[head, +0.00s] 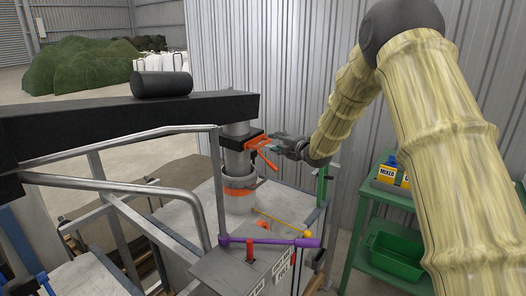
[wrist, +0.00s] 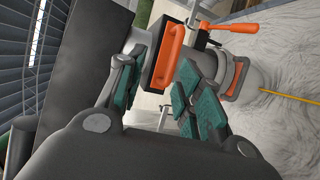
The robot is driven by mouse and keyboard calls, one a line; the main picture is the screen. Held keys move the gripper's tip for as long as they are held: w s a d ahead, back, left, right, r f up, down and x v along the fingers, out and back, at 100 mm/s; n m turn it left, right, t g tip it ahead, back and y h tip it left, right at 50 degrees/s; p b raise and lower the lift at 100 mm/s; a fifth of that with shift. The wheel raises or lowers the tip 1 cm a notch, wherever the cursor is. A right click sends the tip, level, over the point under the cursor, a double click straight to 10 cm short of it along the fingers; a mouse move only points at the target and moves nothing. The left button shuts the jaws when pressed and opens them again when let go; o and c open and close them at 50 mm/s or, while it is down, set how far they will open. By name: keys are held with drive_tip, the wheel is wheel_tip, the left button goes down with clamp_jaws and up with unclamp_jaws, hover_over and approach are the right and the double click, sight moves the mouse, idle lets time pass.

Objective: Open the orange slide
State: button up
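The orange slide is a rounded orange loop handle (head: 256,143) on a black block fixed to a grey vertical pipe. In the wrist view the orange handle (wrist: 171,55) shows just beyond the gap between my fingers. My gripper (head: 279,146) comes from the right, close to the handle. In the wrist view my gripper (wrist: 158,88) is open, with teal finger pads apart and nothing between them. Whether a fingertip touches the handle cannot be told.
An orange lever (head: 266,160) sticks out beside the handle. A black beam (head: 110,118) runs left, with a dark roll (head: 161,84) on it. Metal rails (head: 120,150) stand at left. A purple bar (head: 265,241) lies in front. A green shelf (head: 375,215) stands at right.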

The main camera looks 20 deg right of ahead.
sight(265, 144)
drive_tip(key=w+f, duration=0.1)
drive_tip(key=w, duration=0.1)
drive_tip(key=w+a+f, duration=0.1)
drive_tip(key=w+f, duration=0.1)
drive_tip(key=shift+f, duration=0.3)
drive_tip(key=shift+w, duration=0.4)
drive_tip(key=p+x, duration=0.1)
drive_tip(key=x, duration=0.2)
drive_tip(key=shift+w+a+f, duration=0.1)
drive_tip(key=shift+w+a, duration=0.15)
drive_tip(key=shift+w+a+p, duration=0.1)
drive_tip(key=shift+w+p, duration=0.25)
drive_tip(key=shift+w, duration=0.4)
drive_tip(key=shift+w+a+f, duration=0.15)
drive_tip(key=shift+w+f, duration=0.05)
drive_tip(key=shift+w, duration=0.05)
drive_tip(key=shift+c, duration=0.3)
